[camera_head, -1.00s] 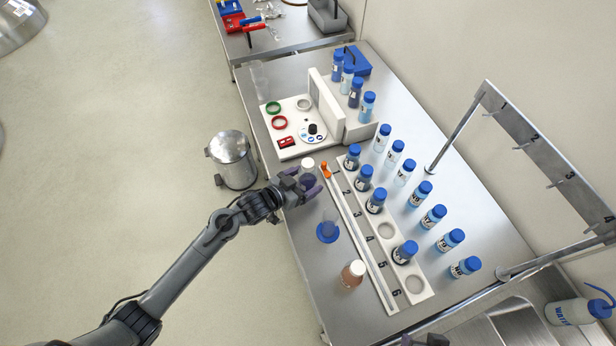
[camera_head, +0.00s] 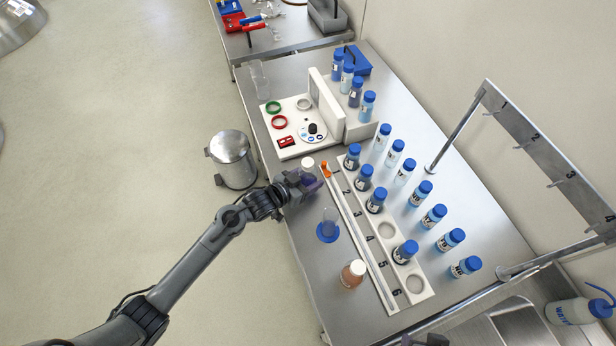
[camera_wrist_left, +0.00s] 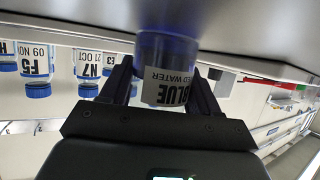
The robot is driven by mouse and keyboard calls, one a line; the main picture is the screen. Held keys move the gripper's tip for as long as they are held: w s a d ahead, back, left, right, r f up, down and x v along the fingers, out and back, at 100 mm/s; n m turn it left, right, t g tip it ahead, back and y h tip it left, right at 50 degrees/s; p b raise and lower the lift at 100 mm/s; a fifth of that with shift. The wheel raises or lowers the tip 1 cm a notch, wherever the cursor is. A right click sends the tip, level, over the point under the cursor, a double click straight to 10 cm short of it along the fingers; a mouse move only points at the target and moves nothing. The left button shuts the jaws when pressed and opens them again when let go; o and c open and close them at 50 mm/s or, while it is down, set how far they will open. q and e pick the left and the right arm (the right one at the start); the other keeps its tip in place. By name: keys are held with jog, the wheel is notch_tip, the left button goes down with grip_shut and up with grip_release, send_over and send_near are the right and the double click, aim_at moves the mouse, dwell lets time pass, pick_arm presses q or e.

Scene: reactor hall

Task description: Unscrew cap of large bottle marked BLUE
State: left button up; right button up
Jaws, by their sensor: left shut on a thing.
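The large bottle marked BLUE shows in the left wrist view (camera_wrist_left: 168,65), upside down in the picture, with a blue-purple body and a white label. Its white cap (camera_head: 308,163) shows in the head view, above my left gripper. My left gripper (camera_head: 312,184) is shut on the bottle's body, below the cap, with one dark finger on each side. In the left wrist view the gripper (camera_wrist_left: 163,95) reaches the bottle from the side. The bottle looks upright on the table; most of its body is hidden by the gripper in the head view.
The steel table (camera_head: 312,262) holds a numbered white rack (camera_head: 387,253) with several blue-capped bottles right of my gripper. A white device (camera_head: 290,122) stands beyond. A bin (camera_head: 234,162) is on the floor.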

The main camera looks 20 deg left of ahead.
aim_at(306, 176)
pick_arm(q)
jog(key=shift+r, duration=0.1)
jog(key=shift+r, duration=0.55)
jog(key=r, duration=0.1)
jog(key=d+r, duration=0.1)
jog(key=r, duration=0.1)
jog(key=shift+s+r, duration=0.2)
jog(key=shift+r, duration=0.05)
jog(key=s+d+r, duration=0.4)
jog(key=d+r, duration=0.2)
jog(key=d, duration=0.3)
jog(key=shift+d+r, duration=0.15)
jog(key=shift+d, duration=0.25)
jog(key=o, duration=0.5)
jog(key=shift+c, duration=0.2)
jog(key=c, duration=0.9)
